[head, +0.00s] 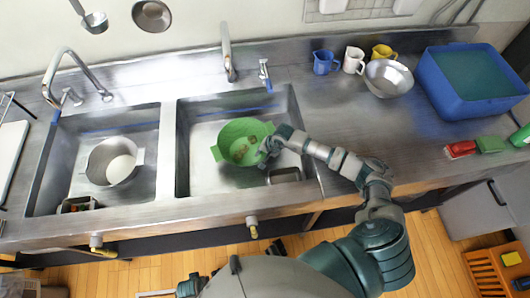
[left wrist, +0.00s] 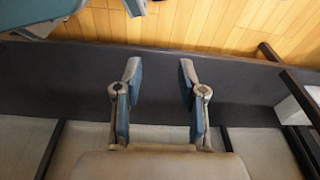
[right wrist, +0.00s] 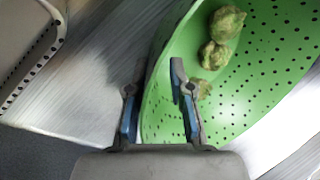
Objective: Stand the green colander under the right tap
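The green colander (head: 235,130) stands in the right sink basin with several yellowish-green lumps inside. Its perforated wall fills the upper right of the right wrist view (right wrist: 265,90). The right tap (head: 228,56) rises behind that basin, its spout above and behind the colander. My right gripper (head: 264,149) is at the colander's right rim. In the right wrist view my right gripper's fingers (right wrist: 158,100) are apart, one on each side of the rim; contact is not clear. My left gripper (left wrist: 158,90) is open and empty in the left wrist view, over a dark counter front and wooden floor.
A small metal tray (head: 284,175) sits beside the colander. Mugs, a metal bowl (head: 387,79) and a blue tub (head: 450,98) stand on the right counter. The basin divider (head: 166,150) is left of the colander.

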